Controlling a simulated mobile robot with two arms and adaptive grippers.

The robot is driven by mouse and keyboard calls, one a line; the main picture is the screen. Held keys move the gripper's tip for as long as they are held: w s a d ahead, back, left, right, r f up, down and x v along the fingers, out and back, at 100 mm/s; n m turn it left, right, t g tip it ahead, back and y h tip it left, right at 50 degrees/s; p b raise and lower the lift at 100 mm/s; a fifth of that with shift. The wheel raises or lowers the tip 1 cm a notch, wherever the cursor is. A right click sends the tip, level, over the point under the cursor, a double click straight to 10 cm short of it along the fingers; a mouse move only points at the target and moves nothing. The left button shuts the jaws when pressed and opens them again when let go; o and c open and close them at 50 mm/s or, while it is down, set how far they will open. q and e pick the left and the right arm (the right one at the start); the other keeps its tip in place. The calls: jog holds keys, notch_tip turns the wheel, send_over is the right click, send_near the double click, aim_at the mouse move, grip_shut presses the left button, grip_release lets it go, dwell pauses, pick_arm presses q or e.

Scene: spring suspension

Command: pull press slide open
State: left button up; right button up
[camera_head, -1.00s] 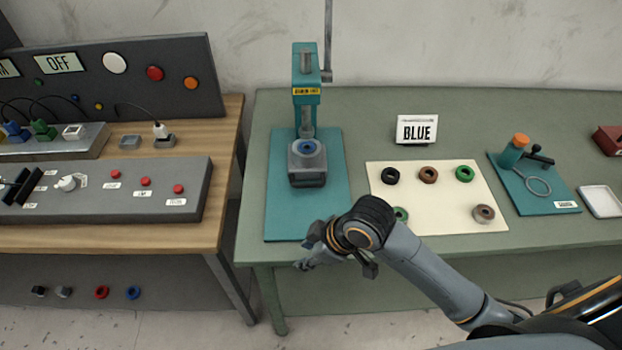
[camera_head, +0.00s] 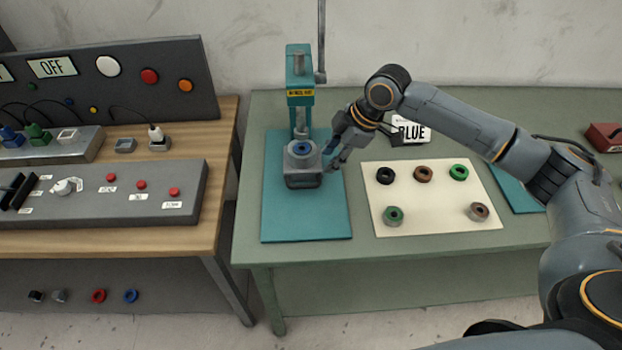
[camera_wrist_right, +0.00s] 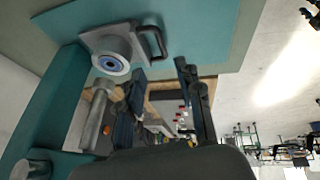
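The teal press (camera_head: 300,68) stands on a teal base plate (camera_head: 285,222) on the green table. Its grey slide (camera_head: 304,180) sits below the ram and carries a round holder with a blue ring (camera_head: 302,148). In the right wrist view the slide (camera_wrist_right: 97,38) shows a dark handle (camera_wrist_right: 155,42) on its side, with the blue ring (camera_wrist_right: 110,63) beside it. My right gripper (camera_head: 333,160) is beside the slide's right side in the head view. In the wrist view its two fingers (camera_wrist_right: 160,70) are apart with nothing between them, near the handle. My left gripper is not in view.
A cream mat (camera_head: 432,222) with several coloured rings lies right of the press. The press's long lever (camera_head: 320,40) rises at the back. A wooden bench (camera_head: 120,238) with a control panel stands left, across a gap.

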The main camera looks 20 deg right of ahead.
aim_at(311, 186)
jog(key=p+x, duration=0.2)
jog(key=x, duration=1)
jog(key=shift+d, duration=0.1)
jog(key=shift+r, duration=0.1)
grip_shut()
